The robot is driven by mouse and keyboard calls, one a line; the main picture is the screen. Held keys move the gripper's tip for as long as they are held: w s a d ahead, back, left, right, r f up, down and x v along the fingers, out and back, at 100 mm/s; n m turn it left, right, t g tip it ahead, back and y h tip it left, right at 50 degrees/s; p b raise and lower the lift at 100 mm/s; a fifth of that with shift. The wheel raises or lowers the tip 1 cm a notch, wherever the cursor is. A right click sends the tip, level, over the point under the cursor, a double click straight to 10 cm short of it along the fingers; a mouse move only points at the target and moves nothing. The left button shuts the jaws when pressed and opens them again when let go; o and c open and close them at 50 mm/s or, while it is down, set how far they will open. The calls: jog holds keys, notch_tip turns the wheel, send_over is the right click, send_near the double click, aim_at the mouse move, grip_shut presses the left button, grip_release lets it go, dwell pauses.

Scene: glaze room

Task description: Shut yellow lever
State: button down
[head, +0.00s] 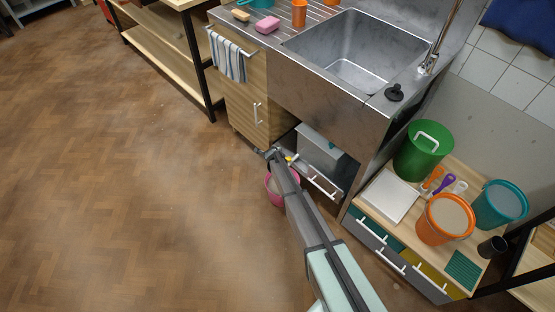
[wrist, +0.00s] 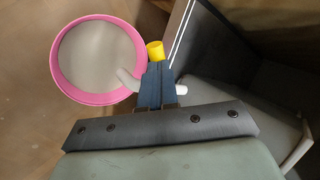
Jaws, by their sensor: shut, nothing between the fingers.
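The yellow lever (wrist: 155,50) shows as a short yellow cylinder just beyond my fingertips in the wrist view. In the head view it is a small yellow spot (head: 289,158) by the lower cabinet under the sink. My gripper (wrist: 157,68) is shut and empty, with its fingertips close to the lever; I cannot tell whether they touch. In the head view my gripper (head: 272,154) is low in front of the cabinet, and my arm hides part of that area. What the lever is mounted on is hidden.
A pink bucket (wrist: 60,85) is left of my fingers in the wrist view. A pulled-out drawer front with a white handle (head: 320,184) sits under the sink (head: 355,50). A low cabinet with buckets stands right (head: 383,243). The floor at left is clear.

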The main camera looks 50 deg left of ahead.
jog(key=shift+w+a, duration=0.7)
jog(key=shift+a, duration=0.05)
jog(key=shift+d, duration=0.25)
jog(key=shift+w+d, duration=0.25)
jog(key=shift+d, duration=0.3)
jog(key=shift+s+r, duration=0.1)
jog(key=s+r, duration=0.7)
jog(key=r, duration=0.4)
jog(key=shift+s+r, duration=0.25)
jog(key=shift+s, duration=0.05)
